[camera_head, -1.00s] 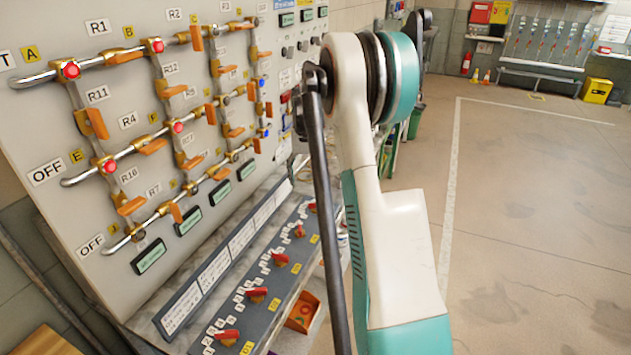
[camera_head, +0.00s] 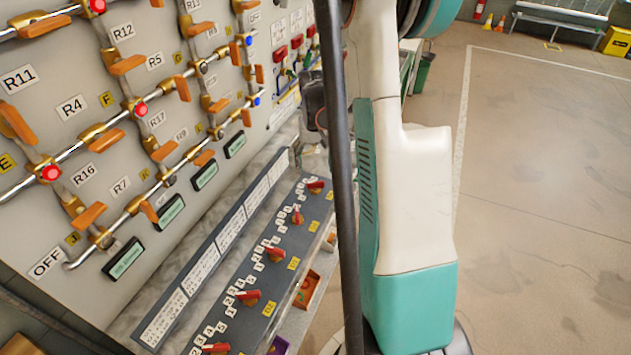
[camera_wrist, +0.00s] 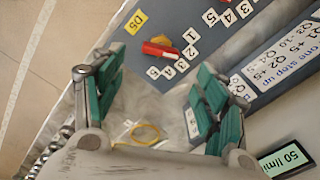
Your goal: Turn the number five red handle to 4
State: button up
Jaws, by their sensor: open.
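The number five red handle (camera_wrist: 161,50) sits on the dark sloping console in the wrist view, beside the yellow D5 label (camera_wrist: 139,22). White number cards 1 to 5 curve around it; the 4 card (camera_wrist: 168,72) is just below it. The handle lies nearly level in the picture, one end toward the 2 card; I cannot tell which end is its pointer. It is also the farthest red handle in the head view (camera_head: 316,187). My gripper (camera_wrist: 160,92) is open, its teal fingers apart and empty, with the handle ahead between their directions, not touched.
Other red handles, such as the nearest one (camera_head: 216,348), line the console. The upright panel (camera_head: 50,120) with pipes and orange levers rises on the left. A yellow loop (camera_wrist: 146,133) shows between my fingers. Open floor (camera_head: 540,190) lies to the right.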

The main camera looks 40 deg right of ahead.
aim_at(316, 182)
notch_tip(316, 182, down, 7)
jog(key=shift+f+b, duration=0.15)
jog(key=shift+b, duration=0.6)
jog(key=shift+c, duration=0.3)
jog(key=c, duration=1)
